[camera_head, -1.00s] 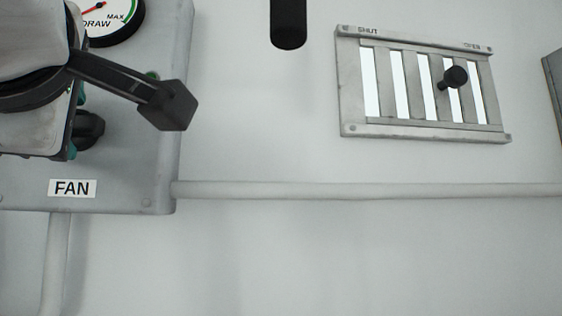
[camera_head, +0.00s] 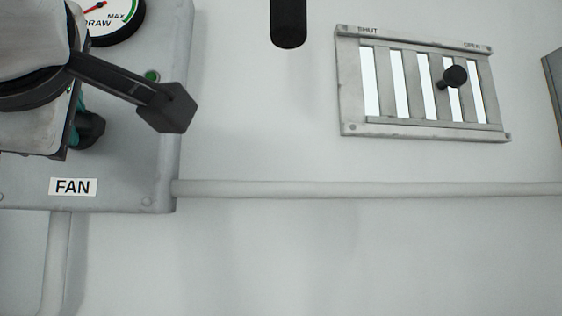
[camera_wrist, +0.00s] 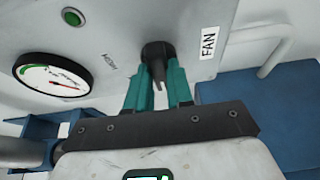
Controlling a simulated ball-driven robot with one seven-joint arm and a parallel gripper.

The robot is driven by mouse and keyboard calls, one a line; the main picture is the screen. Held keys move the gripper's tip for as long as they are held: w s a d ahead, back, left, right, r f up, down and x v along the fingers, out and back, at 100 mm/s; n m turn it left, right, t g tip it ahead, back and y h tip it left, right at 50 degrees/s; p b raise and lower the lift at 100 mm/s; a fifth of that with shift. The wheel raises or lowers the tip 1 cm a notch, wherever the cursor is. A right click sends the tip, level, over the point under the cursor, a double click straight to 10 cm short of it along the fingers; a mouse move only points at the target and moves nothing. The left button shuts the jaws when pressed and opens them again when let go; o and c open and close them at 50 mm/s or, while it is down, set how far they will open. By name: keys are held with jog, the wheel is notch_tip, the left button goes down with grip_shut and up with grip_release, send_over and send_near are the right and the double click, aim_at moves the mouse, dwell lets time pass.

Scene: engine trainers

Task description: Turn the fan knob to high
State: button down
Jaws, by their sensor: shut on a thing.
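The fan knob (camera_wrist: 157,50) is a dark knob on the grey panel (camera_wrist: 115,30), with a pointer-like end toward my gripper. My gripper (camera_wrist: 159,72) has its two teal fingers on either side of the knob, shut on it. Small upside-down lettering (camera_wrist: 109,62) that seems to read HIGH is printed left of the knob in the wrist view. In the head view the knob (camera_head: 92,129) shows partly behind my gripper, above the FAN label (camera_head: 73,187). The knob's exact pointing is hard to tell.
A draw gauge (camera_head: 113,18) and a green lamp (camera_head: 152,76) are on the same panel. A slatted vent (camera_head: 421,85) with a black knob is on the wall to the right. A pipe (camera_head: 350,189) runs along the wall below.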

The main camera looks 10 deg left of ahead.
jog(key=shift+f, duration=0.15)
jog(key=m+t+h+b, duration=0.1)
jog(key=m+t+b, duration=0.1)
jog(key=m, duration=0.5)
jog(key=m+t+h+b, duration=0.2)
jog(key=m, duration=0.5)
jog(key=a+f+m+t+h+b, duration=0.1)
jog(key=m+t+h+b, duration=0.1)
jog(key=m, duration=0.5)
jog(key=shift+m+t+b, duration=0.4)
jog(key=shift+t+b, duration=0.1)
jog(key=shift+b, duration=0.05)
jog(key=shift+m+h, duration=0.3)
jog(key=shift+m, duration=0.1)
jog(key=c, duration=1)
grip_release()
jog(key=shift+r, duration=0.1)
jog(key=shift+s, duration=0.1)
